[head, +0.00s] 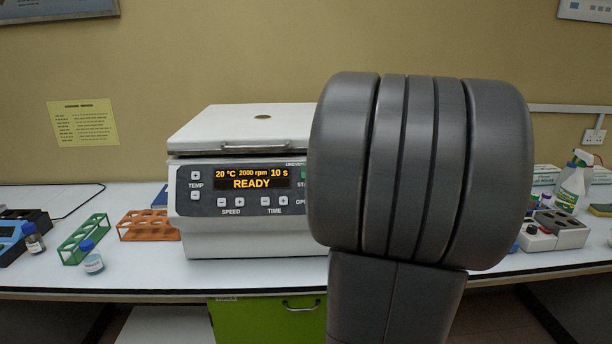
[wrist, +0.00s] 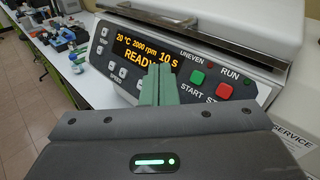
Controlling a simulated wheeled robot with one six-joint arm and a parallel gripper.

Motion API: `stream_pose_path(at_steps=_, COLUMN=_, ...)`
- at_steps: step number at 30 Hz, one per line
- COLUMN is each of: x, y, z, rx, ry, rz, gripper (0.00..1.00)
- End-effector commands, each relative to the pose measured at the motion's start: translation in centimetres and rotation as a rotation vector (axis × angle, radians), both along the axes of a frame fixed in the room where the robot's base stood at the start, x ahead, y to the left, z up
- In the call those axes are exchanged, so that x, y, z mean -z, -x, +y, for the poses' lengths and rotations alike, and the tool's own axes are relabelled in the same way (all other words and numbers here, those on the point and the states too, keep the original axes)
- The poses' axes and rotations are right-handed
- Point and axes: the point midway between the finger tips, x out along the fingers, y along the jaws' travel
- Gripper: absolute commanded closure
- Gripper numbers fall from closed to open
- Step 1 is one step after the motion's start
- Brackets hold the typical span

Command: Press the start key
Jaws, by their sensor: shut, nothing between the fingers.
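The centrifuge (head: 250,220) stands on the bench with its white lid (head: 245,128) down. Its display (head: 252,178) reads 20 °C, 2000 rpm, 10 s, READY. In the wrist view the green start key (wrist: 197,77) is on the front panel, with the red stop key (wrist: 224,91) to its right.
An orange rack (head: 148,225), a green rack (head: 85,240) and a small blue-capped jar (head: 93,262) stand left of the centrifuge. A spray bottle (head: 573,185) stands at the far right. The bench front before the centrifuge is clear.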

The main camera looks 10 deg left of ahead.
Motion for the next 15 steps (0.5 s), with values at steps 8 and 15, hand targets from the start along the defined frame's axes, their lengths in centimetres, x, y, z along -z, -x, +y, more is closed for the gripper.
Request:
stream_pose_path(at_steps=8, x=2.3, y=-2.9, z=0.9, rx=-0.002, ry=-0.001, rz=0.001, gripper=1.0)
stream_pose_path(at_steps=15, x=3.7, y=-5.4, z=1.6, rx=-0.002, ry=0.0, rz=0.0, gripper=1.0)
